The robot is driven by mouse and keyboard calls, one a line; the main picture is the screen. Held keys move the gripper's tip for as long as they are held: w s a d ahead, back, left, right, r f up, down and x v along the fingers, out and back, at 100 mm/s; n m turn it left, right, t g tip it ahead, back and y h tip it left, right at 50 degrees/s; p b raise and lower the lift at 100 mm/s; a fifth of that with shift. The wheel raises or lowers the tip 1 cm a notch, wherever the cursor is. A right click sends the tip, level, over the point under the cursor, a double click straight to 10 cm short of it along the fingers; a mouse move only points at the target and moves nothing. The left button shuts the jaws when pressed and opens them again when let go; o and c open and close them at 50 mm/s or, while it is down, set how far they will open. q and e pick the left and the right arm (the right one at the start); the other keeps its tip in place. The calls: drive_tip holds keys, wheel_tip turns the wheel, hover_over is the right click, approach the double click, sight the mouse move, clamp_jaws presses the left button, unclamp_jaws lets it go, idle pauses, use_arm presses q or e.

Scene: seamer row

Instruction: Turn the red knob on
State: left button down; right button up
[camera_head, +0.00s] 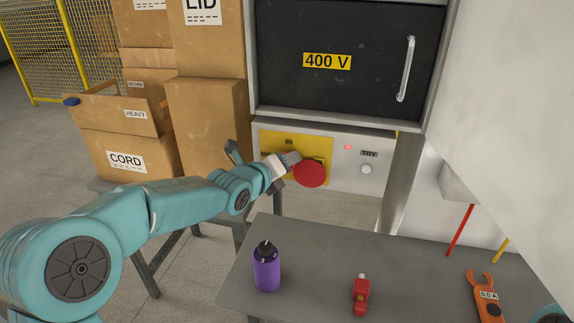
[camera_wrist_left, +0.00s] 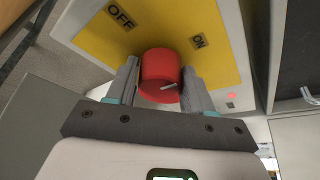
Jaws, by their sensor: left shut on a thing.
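The red knob (camera_head: 310,173) sits on a yellow plate (camera_head: 268,140) on the front of the grey cabinet below the black door. In the left wrist view the knob (camera_wrist_left: 160,68) shows between my two fingers, with a pale pointer mark on its face. The plate there carries an OFF label (camera_wrist_left: 121,16) at upper left and an ON label (camera_wrist_left: 198,41) at right. The pointer mark lies nearer the ON side. My left gripper (camera_head: 292,160) is shut on the knob, and it also shows in the left wrist view (camera_wrist_left: 160,85). My right gripper is not in view.
A black door marked 400 V (camera_head: 345,55) with a handle (camera_head: 405,68) is above. A small red light (camera_head: 348,147) and a white button (camera_head: 366,169) are right of the plate. A grey table (camera_head: 310,255) holds a purple bottle (camera_head: 267,267), a red tool (camera_head: 361,295) and an orange meter (camera_head: 485,297). Boxes (camera_head: 207,115) stand left.

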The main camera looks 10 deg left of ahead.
use_arm(q)
drive_tip(key=shift+r, duration=0.15)
drive_tip(key=c, duration=0.5)
unclamp_jaws()
drive_tip(key=shift+c, duration=0.2)
drive_tip(key=shift+o, duration=0.2)
drive_tip(key=shift+s, duration=0.1)
drive_tip(key=b+v, duration=0.1)
drive_tip(key=v, duration=1.5)
drive_tip(key=shift+a, duration=0.15)
